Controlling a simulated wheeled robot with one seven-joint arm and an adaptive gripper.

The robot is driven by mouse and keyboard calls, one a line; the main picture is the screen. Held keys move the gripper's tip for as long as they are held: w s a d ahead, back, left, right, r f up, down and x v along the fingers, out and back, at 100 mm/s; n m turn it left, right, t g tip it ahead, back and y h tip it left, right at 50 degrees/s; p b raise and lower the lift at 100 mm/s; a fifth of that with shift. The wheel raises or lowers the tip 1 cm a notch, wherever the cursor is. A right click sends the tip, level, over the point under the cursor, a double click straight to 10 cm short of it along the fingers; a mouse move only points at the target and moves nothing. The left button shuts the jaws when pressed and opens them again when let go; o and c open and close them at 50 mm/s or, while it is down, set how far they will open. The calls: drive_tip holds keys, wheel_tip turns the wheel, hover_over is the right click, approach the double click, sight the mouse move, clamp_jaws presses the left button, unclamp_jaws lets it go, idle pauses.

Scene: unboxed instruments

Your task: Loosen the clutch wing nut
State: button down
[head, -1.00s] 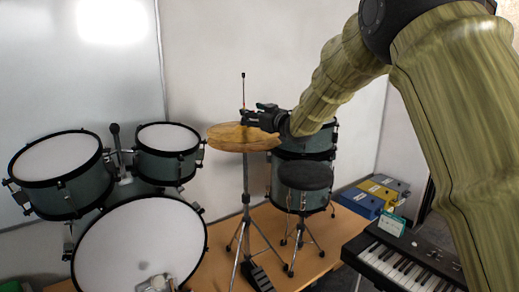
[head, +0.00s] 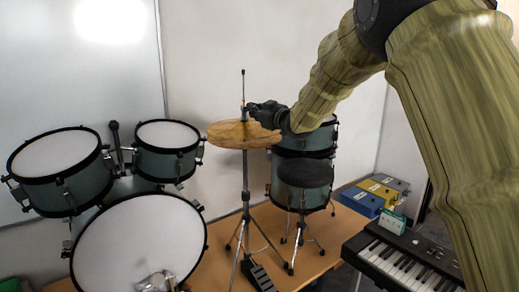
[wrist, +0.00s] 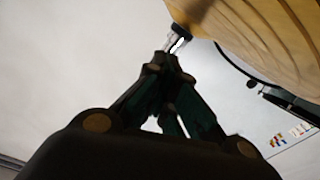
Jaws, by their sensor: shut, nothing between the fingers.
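The hi-hat's thin rod (head: 243,84) stands upright above the golden cymbals (head: 232,136). The clutch is on the rod just above the cymbals, small and partly covered by my gripper in the head view. The wing nut itself is too small to make out. My gripper (head: 249,107) is shut and empty, right beside the clutch, reaching in from the right. In the wrist view, my closed fingertips (wrist: 166,60) point at a shiny metal part (wrist: 178,40) beside the cymbal (wrist: 262,45). I cannot tell whether they touch it.
The bass drum (head: 138,240) and two toms stand to the left. A dark round stool (head: 305,171) and a floor drum stand behind to the right. Open space lies above the cymbals.

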drive_tip(key=n+b, duration=0.2)
drive_tip(key=b, duration=0.1)
drive_tip(key=shift+f+n, duration=0.2)
drive_tip(key=shift+n, duration=0.2)
drive_tip(key=shift+r+n, duration=0.2)
drive_tip(key=shift+n, duration=0.3)
drive_tip(key=shift+f+n+b, duration=0.2)
drive_tip(key=shift+n+b, duration=0.2)
drive_tip(key=shift+b, duration=0.6)
drive_tip(key=n+b, duration=0.2)
drive_tip(key=b, duration=0.1)
drive_tip(key=shift+n, duration=0.4)
drive_tip(key=shift+r+n+b, duration=0.25)
drive_tip(key=shift+n+b, duration=0.1)
drive_tip(key=shift+n, duration=0.25)
